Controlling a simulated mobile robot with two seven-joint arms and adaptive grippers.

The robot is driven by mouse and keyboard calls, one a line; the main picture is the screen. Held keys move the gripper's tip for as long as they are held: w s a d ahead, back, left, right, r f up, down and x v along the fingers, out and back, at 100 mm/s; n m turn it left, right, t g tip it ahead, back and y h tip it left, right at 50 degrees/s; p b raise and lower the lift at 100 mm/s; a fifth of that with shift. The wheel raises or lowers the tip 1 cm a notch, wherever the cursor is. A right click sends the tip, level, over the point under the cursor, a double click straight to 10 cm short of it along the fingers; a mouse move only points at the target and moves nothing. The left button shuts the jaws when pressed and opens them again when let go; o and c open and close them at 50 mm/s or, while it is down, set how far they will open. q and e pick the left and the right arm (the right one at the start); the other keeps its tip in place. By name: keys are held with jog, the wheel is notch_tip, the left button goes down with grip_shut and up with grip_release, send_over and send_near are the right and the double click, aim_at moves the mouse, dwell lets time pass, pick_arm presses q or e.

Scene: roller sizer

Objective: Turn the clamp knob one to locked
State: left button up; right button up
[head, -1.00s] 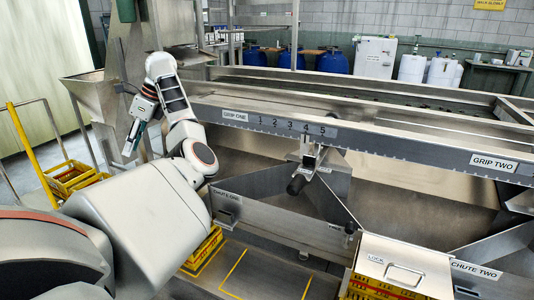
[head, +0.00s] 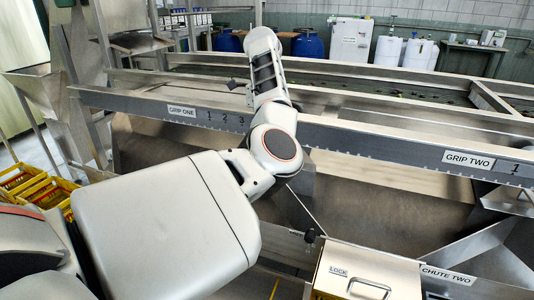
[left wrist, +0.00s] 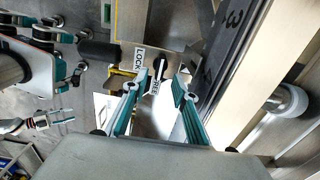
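My left gripper (left wrist: 157,88) is open, with one teal finger on each side of the knob's line. The knob lies just beyond the fingertips, and no contact shows. In the head view my left arm hides the knob and the left gripper. My right gripper (left wrist: 62,117) shows small at the left of the left wrist view, open and empty.
A numbered rail labelled GRIP ONE (head: 182,111) runs close beside the left gripper. A dark cylindrical handle (left wrist: 100,53) is left of the knob. A lidded box marked LOCK (head: 370,270) stands at the front right. Yellow crates (head: 45,190) are at far left.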

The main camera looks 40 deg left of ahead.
pick_arm(q)
notch_tip(320, 180, down, 5)
jog(key=shift+r+b, duration=0.15)
jog(key=shift+b, duration=0.3)
jog(key=shift+f, duration=0.45)
pick_arm(e)
jog(key=shift+w+a+r+t, duration=0.1)
jog(key=shift+w+r+t, duration=0.05)
jog(key=shift+w+r, duration=0.3)
jog(key=shift+w+a+r+t, duration=0.1)
jog(key=shift+w+r+t, duration=0.1)
jog(key=shift+w, duration=0.35)
jog(key=shift+s, duration=0.1)
pick_arm(q)
jog(key=shift+c, duration=1.1)
grip_shut()
pick_arm(e)
jog(key=shift+s+f, duration=0.2)
